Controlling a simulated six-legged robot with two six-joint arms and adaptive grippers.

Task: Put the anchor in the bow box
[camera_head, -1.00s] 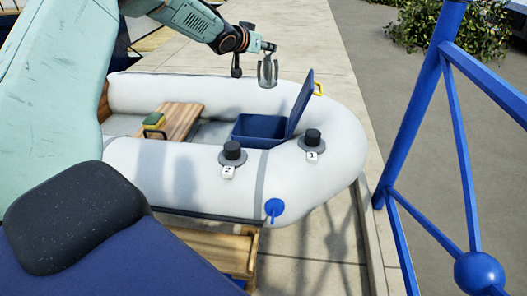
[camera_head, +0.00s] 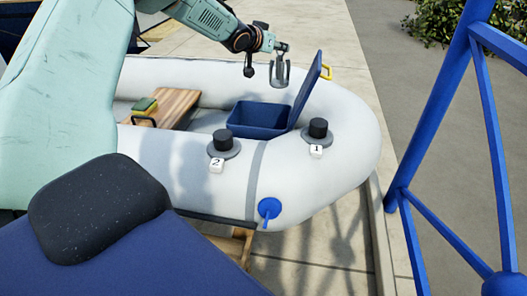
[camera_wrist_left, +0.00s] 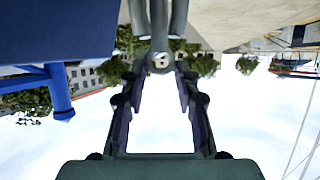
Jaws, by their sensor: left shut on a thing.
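My left gripper (camera_head: 268,42) is shut on the grey metal anchor (camera_head: 281,73), which hangs below it with its arms folded together. In the left wrist view the anchor (camera_wrist_left: 160,28) shows at the top, beyond the fingers (camera_wrist_left: 160,75). The bow box (camera_head: 254,132) is a dark blue box in the front of the grey dinghy. The anchor appears above the box opening, left of the lid and apart from both. My right gripper is not in view.
The dinghy's inflated tube (camera_head: 190,185) carries two black valve caps, one on the left (camera_head: 222,140) and one on the right (camera_head: 318,128). A blue railing (camera_head: 445,105) stands at the right.

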